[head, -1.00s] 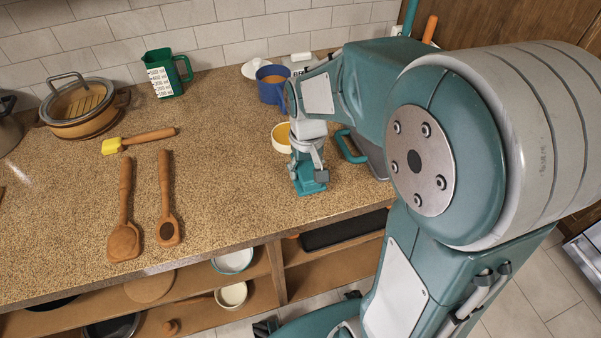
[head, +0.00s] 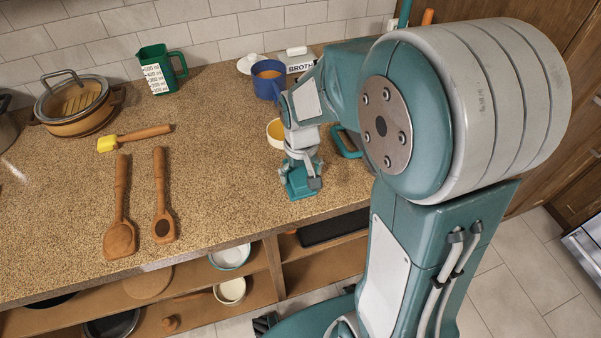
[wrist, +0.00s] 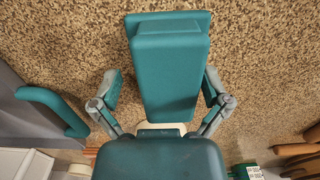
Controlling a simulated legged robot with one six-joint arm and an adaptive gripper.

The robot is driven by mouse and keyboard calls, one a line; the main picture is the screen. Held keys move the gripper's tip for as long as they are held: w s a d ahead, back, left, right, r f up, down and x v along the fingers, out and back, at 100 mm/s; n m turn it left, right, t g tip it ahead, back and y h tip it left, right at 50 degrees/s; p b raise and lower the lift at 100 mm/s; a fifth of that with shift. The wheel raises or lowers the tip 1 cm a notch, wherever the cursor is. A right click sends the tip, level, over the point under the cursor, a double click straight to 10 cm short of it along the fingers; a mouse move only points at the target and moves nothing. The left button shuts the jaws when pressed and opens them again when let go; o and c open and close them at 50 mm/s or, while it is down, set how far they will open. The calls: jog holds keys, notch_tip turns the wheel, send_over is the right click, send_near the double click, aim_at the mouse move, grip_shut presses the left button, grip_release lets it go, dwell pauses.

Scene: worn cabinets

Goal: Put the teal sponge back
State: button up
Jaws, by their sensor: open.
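A teal block, which looks like the teal sponge (wrist: 170,66), lies lengthwise between the two fingers in the wrist view, over the speckled counter. I cannot tell whether the block touches the counter.
A cream bowl (head: 277,133), blue mug (head: 268,88) and teal-handled item (head: 347,143) stand close behind the gripper. Wooden spoons (head: 120,215), a yellow brush (head: 135,138), green measuring jug (head: 158,70) and lidded pot (head: 75,108) are left. Open shelves (head: 190,300) lie below the counter edge (head: 180,257).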

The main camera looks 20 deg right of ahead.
aim_at(300, 171)
jog(key=shift+a, duration=0.1)
jog(key=shift+a+r, duration=0.1)
jog(key=shift+r, duration=0.25)
notch_tip(300, 171, up, 11)
jog(key=shift+f, duration=0.2)
jog(key=s+r+t, duration=0.2)
jog(key=s, duration=0.5)
jog(key=s+r+t, duration=0.2)
jog(key=s+t, duration=0.1)
jog(key=s, duration=0.4)
jog(key=shift+r+t, duration=0.3)
jog(key=shift+r, duration=0.1)
